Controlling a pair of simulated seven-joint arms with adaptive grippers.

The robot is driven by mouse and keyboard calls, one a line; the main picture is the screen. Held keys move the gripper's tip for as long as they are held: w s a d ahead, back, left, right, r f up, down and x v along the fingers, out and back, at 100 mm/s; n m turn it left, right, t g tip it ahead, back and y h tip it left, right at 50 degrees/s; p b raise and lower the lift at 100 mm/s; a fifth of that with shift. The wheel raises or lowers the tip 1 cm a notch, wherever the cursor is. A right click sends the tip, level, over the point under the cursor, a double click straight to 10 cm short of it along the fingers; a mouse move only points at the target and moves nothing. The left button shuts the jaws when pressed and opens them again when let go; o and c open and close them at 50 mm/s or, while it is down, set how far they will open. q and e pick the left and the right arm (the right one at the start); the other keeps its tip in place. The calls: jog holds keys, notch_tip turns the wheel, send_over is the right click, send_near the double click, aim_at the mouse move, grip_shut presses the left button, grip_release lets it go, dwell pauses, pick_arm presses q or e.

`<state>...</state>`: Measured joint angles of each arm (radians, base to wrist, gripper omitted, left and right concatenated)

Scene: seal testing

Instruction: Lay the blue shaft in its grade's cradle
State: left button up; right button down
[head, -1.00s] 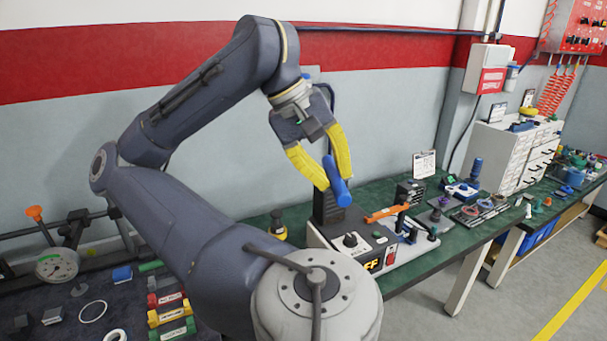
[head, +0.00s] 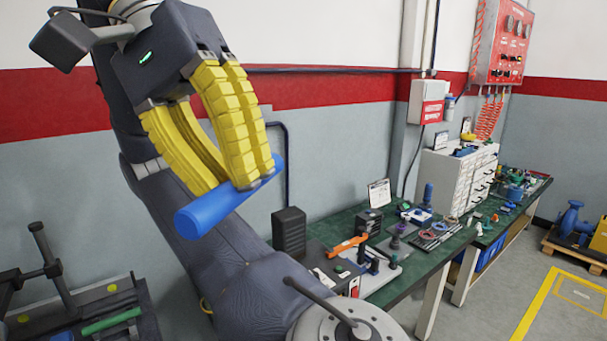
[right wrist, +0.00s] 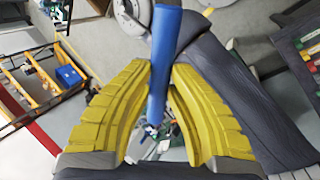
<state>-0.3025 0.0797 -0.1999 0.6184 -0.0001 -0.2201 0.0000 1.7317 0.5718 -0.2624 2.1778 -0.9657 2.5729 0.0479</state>
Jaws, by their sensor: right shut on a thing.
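The blue shaft (head: 207,211) is a smooth blue cylinder. My right gripper (head: 246,186), with ribbed yellow fingers, is shut on it and holds it in the air, well clear of the benches. In the head view the shaft lies tilted, its near end pointing to the lower left. The right wrist view also shows the shaft (right wrist: 165,45) pinched between the fingertips (right wrist: 161,72). No cradle can be made out clearly in the head view. Small coloured blocks (right wrist: 312,50) on a dark surface show at the right wrist view's upper right edge. My left gripper is not in view.
A green bar (head: 110,321) lies on a dark surface at the lower left, beside a dark stand (head: 50,265). A green bench (head: 345,222) with several tools and a white drawer cabinet (head: 455,178) runs along the wall to the right.

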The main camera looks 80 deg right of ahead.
jog(key=w+a+f+m+y, duration=0.1)
jog(key=w+a+f+m, duration=0.2)
jog(key=w+a, duration=0.6)
jog(key=w+f+m+y, duration=0.1)
jog(key=w+f, duration=0.4)
jog(key=w, duration=0.2)
jog(key=w+f+m, duration=0.1)
jog(key=w+f, duration=0.4)
jog(key=w, duration=0.3)
jog(key=w+d+f+m+t+y, duration=0.1)
jog(key=w+f, duration=0.3)
jog(key=f, duration=0.3)
jog(key=w+d+f, duration=0.1)
jog(key=w+f, duration=0.3)
jog(key=f, duration=0.3)
jog(key=shift+m, duration=0.4)
jog(key=shift+w+d+f, duration=0.35)
jog(key=shift+d+f, duration=0.9)
jog(key=shift+f, duration=2.9)
jog(key=shift+w+d+f, duration=0.4)
jog(key=shift+d+f, duration=0.9)
jog(key=shift+f, duration=2.9)
jog(key=shift+w+d+f, duration=0.35)
jog(key=shift+d+f, duration=0.9)
jog(key=shift+f, duration=2.9)
jog(key=shift+f, duration=0.65)
jog(key=c, duration=1.3)
grip_release()
jog(key=shift+c, duration=0.2)
